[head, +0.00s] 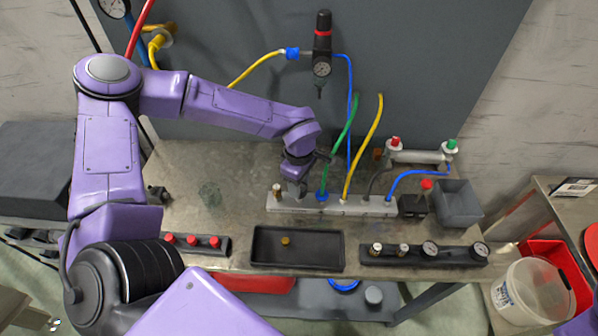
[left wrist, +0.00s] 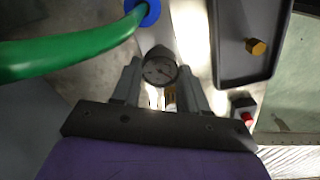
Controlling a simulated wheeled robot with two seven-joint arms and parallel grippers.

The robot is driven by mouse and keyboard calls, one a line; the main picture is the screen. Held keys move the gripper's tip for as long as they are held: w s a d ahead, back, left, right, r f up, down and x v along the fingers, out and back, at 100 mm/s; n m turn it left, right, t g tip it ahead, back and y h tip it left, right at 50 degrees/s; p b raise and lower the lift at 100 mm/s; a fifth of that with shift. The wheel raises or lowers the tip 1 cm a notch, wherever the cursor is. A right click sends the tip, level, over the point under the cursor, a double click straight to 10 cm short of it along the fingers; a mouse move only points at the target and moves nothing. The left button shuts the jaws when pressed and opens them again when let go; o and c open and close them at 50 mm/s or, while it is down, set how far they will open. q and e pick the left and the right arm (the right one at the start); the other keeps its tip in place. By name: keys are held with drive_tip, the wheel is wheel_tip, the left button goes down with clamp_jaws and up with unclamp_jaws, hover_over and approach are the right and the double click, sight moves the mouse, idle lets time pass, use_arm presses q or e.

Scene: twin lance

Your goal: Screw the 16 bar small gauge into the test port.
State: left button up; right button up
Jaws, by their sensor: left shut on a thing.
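My left gripper (head: 297,180) is over the left part of the pale manifold block (head: 330,206), left of the green hose. A brass part (left wrist: 171,93) shows between the fingers beside the dial. The manifold also shows behind the gauge (left wrist: 158,42). I cannot make out the test port or tell whether the gauge touches it. The gauge's size marking is too small to read. My right gripper is not in view.
Green (head: 340,145), yellow and blue hoses rise from the manifold, close right of the gripper. A black tray (head: 265,261) holds a brass plug (head: 285,241). A rack (head: 410,258) carries gauges and fittings. A strip with red knobs (head: 192,243) lies left. A grey bin (head: 460,202) stands right.

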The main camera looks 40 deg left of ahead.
use_arm(q)
drive_tip(key=o, duration=1.1)
drive_tip(key=shift+f, duration=0.1)
drive_tip(key=shift+c, duration=0.2)
drive_tip(key=n+b, duration=0.1)
drive_tip(key=n, duration=0.4)
drive_tip(key=n+b, duration=0.1)
drive_tip(key=n, duration=0.3)
drive_tip(key=shift+f+n, duration=0.15)
drive_tip(key=shift+n, duration=0.25)
drive_tip(key=shift+n+b, duration=0.6)
drive_tip(key=shift+n, duration=0.4)
drive_tip(key=n+b, duration=0.5)
drive_tip(key=n, duration=0.6)
drive_tip(key=shift+f+n, duration=0.1)
drive_tip(key=shift+n, duration=0.8)
drive_tip(key=shift+r+n, duration=0.25)
drive_tip(key=shift+n, duration=0.05)
drive_tip(key=shift+r, duration=0.1)
